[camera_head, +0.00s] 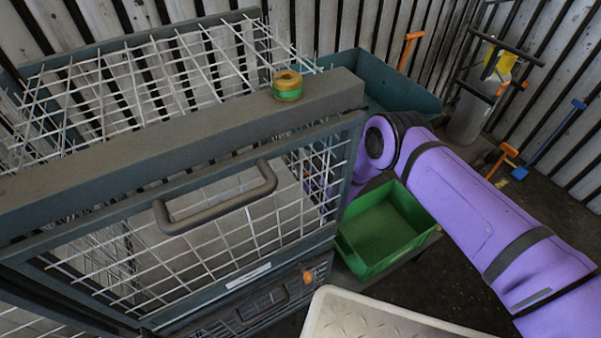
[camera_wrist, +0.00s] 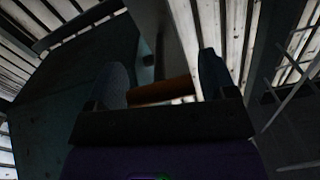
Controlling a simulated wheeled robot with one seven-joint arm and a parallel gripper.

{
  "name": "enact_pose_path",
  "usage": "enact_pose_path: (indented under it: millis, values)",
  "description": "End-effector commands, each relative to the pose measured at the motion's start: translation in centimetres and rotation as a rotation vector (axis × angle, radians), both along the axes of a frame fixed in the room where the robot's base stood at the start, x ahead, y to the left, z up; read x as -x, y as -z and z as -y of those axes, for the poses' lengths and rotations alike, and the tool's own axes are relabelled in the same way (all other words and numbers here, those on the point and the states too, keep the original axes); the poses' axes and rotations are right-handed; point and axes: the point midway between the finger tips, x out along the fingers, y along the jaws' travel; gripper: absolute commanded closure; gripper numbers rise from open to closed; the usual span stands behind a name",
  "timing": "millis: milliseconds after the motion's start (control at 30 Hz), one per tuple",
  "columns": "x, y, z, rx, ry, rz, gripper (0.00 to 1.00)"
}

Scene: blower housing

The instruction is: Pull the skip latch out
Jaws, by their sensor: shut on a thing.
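In the wrist view, my gripper (camera_wrist: 162,64) is shut on an orange-brown bar (camera_wrist: 160,91), which lies across between its two dark fingers. I take this bar to be the skip latch. A dark teal wall, likely the skip's (camera_wrist: 62,95), fills the left of that view. In the head view, the teal skip (camera_head: 415,92) stands behind the cage frame, partly hidden by the beam and my purple arm. My gripper and the held bar are hidden there behind the mesh cage and frame.
A mesh cage door with a grey handle (camera_head: 215,200) fills the left. A tape roll (camera_head: 287,86) sits on the beam. A green bin (camera_head: 385,230) stands below my arm. An orange-handled tool (camera_head: 410,42) leans at the back. A grey cylinder (camera_head: 468,118) stands back right.

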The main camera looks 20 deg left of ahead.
Motion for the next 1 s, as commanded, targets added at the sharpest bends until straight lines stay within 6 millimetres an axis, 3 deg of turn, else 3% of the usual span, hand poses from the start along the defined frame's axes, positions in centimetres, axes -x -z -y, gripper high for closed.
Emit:
enact_pose_path:
  millis: [100,133,200,567,1000]
  values:
    - [0.3,0.3,0.0,0.003,-0.004,-0.003,0.65]
    - [0.4,0.3,0.0,0.005,-0.004,-0.003,0.18]
    - [0.3,0.2,0.0,0.004,-0.004,-0.002,0.03]
    - [0.5,0.2,0.3,0.004,-0.002,-0.002,0.03]
    - [5.2,0.3,5.9,0.006,-0.003,-0.005,0.03]
